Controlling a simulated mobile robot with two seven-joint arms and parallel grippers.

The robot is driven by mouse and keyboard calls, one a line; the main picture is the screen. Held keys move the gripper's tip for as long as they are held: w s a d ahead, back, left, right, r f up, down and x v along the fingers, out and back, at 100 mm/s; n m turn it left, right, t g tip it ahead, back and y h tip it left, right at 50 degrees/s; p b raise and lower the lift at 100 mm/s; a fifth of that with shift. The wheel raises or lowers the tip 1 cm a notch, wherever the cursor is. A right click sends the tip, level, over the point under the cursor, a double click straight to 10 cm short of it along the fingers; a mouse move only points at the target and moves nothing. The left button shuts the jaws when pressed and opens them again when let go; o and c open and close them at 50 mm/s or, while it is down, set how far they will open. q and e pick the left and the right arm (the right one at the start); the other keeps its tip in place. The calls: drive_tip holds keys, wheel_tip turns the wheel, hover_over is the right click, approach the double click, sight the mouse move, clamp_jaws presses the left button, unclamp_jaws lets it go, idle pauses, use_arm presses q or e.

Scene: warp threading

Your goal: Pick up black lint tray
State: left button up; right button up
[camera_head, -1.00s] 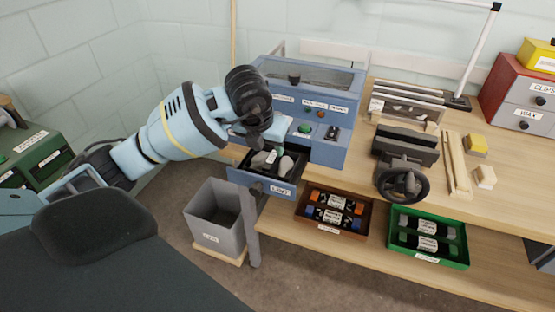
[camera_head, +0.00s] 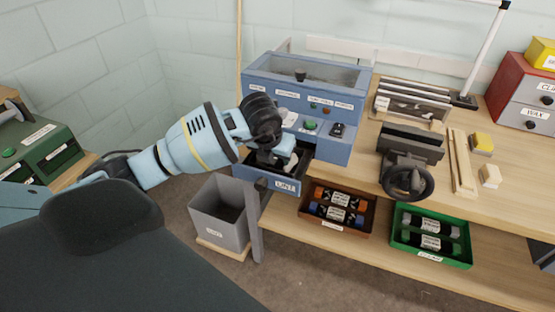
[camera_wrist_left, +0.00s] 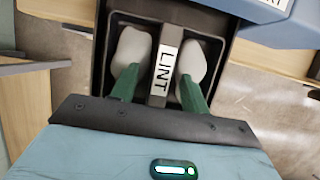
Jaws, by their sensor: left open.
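The black lint tray (camera_wrist_left: 178,22) sits in the pulled-out blue lint drawer (camera_head: 263,181) at the front of the blue machine. In the left wrist view the tray has a central bar with a white LINT label (camera_wrist_left: 165,68) and a pale grey lump of lint (camera_wrist_left: 133,46) on each side. My left gripper (camera_wrist_left: 158,92) is open, with one green finger on each side of the bar. Whether the fingers touch it cannot be told. My right gripper is not in view.
Brown (camera_head: 337,206) and green (camera_head: 430,236) trays of spools lie on the lower shelf. A vise (camera_head: 408,160) stands on the bench to the right. The machine body (camera_head: 300,90) rises behind the drawer.

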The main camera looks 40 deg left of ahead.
use_arm(q)
drive_tip(key=shift+c, duration=0.3)
clamp_jaws()
drive_tip(key=shift+r, duration=0.1)
wheel_tip(320, 180, up, 10)
drive_tip(key=shift+f, duration=0.1)
idle(0.3)
